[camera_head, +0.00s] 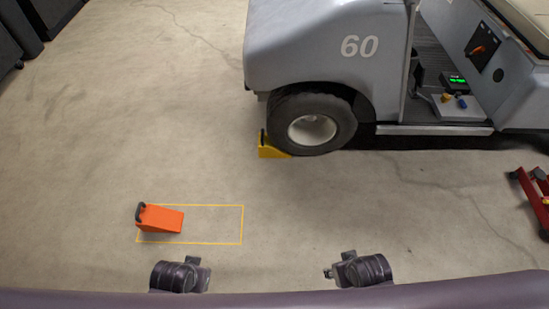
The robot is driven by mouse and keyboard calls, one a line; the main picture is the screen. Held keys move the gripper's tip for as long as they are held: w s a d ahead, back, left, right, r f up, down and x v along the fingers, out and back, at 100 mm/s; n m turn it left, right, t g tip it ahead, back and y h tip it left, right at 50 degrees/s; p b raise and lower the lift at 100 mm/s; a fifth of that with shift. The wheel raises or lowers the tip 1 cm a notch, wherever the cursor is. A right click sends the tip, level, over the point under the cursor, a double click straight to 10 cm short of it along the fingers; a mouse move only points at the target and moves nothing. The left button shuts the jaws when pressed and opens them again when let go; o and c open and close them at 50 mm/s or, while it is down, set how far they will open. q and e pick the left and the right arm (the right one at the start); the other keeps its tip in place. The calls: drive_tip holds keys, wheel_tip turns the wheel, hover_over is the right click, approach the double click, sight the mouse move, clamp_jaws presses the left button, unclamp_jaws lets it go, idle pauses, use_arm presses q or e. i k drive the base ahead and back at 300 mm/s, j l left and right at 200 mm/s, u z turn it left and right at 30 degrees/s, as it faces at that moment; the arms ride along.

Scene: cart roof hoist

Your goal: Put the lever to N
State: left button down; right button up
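The lever (478,50) is a small orange-red handle on a black plate (486,46) on the side of the grey cart (310,40), at the upper right. It is too small to read its position or any letters. My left gripper (181,275) and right gripper (360,270) seem to be the dark parts at the bottom edge, far from the lever. Their fingers cannot be made out, and nothing shows held in them.
A yellow chock (271,150) stands against the cart's wheel (312,125). An orange chock (162,218) lies in a yellow floor outline (222,242). A green-lit display (456,80) is in the cart's footwell. A red jack-like object (531,193) stands at right. The middle floor is clear.

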sight(480, 49)
drive_tip(key=i+l, duration=0.2)
drive_tip(key=i, duration=0.3)
drive_tip(key=i+l, duration=0.25)
drive_tip(key=i, duration=0.3)
drive_tip(key=i+z, duration=0.15)
drive_tip(key=z, duration=1.4)
drive_tip(key=i+l+u, duration=0.1)
drive_tip(key=u, duration=0.45)
